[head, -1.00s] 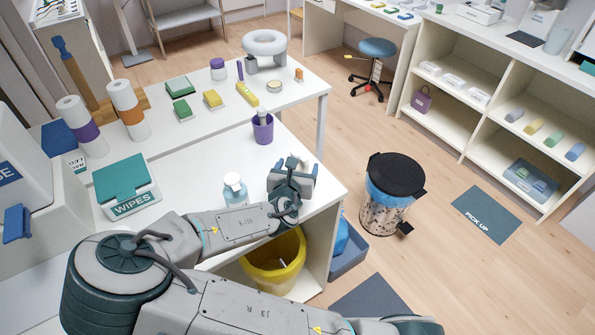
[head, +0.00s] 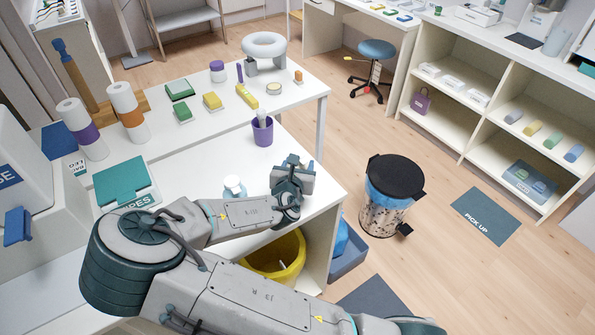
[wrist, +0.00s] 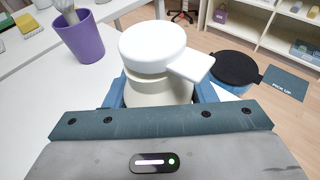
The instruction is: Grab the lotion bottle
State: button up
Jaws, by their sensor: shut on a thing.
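The lotion bottle (wrist: 153,48), white with a round pump cap and a spout to the right, stands upright between the blue fingers of my gripper (wrist: 160,95) in the wrist view. The gripper is shut on it. Its lower part is hidden behind the gripper body. In the head view my gripper (head: 293,172) is over the right part of the white table (head: 215,160), and it hides most or all of the bottle.
A purple cup (head: 262,131) with a brush stands just behind my gripper. A clear blue-tinted bottle (head: 234,187) stands to its left, partly behind my arm. A yellow bin (head: 275,257) is below the table edge. A black-lidded bin (head: 393,190) stands on the floor to the right.

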aim_at(300, 152)
jog(key=shift+r, duration=0.5)
jog(key=r, duration=0.3)
jog(key=shift+s+d+r, duration=0.1)
jog(key=shift+d+r, duration=0.1)
jog(key=shift+r, duration=0.05)
jog(key=s+d+r+b, duration=0.5)
jog(key=d+r+b, duration=0.1)
jog(key=d+b, duration=0.3)
jog(key=shift+d+r, duration=0.2)
jog(key=shift+d, duration=0.25)
